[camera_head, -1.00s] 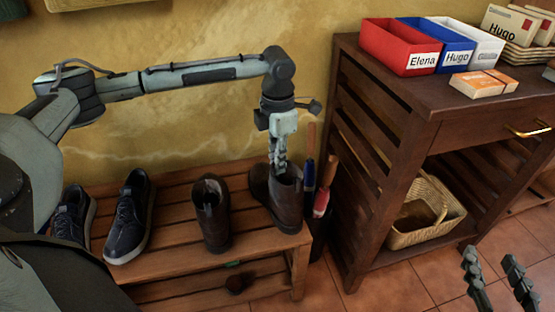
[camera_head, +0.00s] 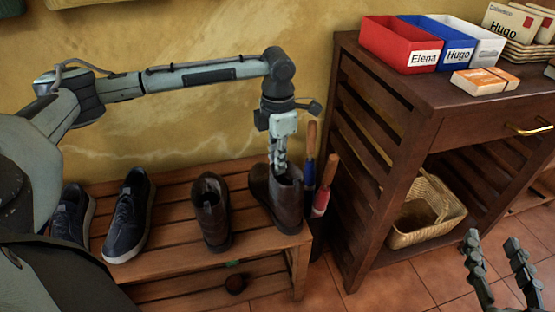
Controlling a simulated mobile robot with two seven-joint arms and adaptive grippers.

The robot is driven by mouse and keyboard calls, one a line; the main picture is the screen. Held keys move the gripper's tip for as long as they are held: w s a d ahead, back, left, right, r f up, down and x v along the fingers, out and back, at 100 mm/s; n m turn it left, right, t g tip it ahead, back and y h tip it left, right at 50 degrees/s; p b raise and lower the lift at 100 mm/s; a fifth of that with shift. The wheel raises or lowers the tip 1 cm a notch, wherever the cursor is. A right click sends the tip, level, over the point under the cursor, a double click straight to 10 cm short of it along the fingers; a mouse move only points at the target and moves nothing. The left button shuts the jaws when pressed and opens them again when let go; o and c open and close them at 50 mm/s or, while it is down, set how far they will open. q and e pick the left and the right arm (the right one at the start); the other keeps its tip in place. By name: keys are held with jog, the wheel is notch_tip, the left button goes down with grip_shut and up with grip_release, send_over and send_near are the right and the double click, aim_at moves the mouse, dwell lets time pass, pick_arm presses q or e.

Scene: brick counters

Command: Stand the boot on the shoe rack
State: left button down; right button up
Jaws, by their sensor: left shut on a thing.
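A dark brown boot (camera_head: 287,206) stands upright at the right end of the wooden shoe rack (camera_head: 262,240), its sole appearing to touch the slats. My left gripper (camera_head: 279,168) reaches down from above and is shut on the top of this boot's shaft; its fingertips are partly hidden there. Another brown boot (camera_head: 211,213) stands to its left on the rack, apart from it. My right gripper (camera_head: 494,245) is open and empty at the lower right, over the tiled floor.
Dark blue sneakers (camera_head: 129,217) stand at the rack's left. Red-and-blue items with wooden handles (camera_head: 321,199) stand between the rack and a dark slatted cabinet (camera_head: 380,150). The cabinet holds a wicker basket (camera_head: 405,238) and has a red box (camera_head: 399,45) on top.

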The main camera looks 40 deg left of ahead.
pick_arm(q)
jog(key=c, duration=1.5)
grip_release()
jog(key=shift+o, duration=0.2)
jog(key=shift+f, duration=0.1)
notch_tip(320, 180, up, 12)
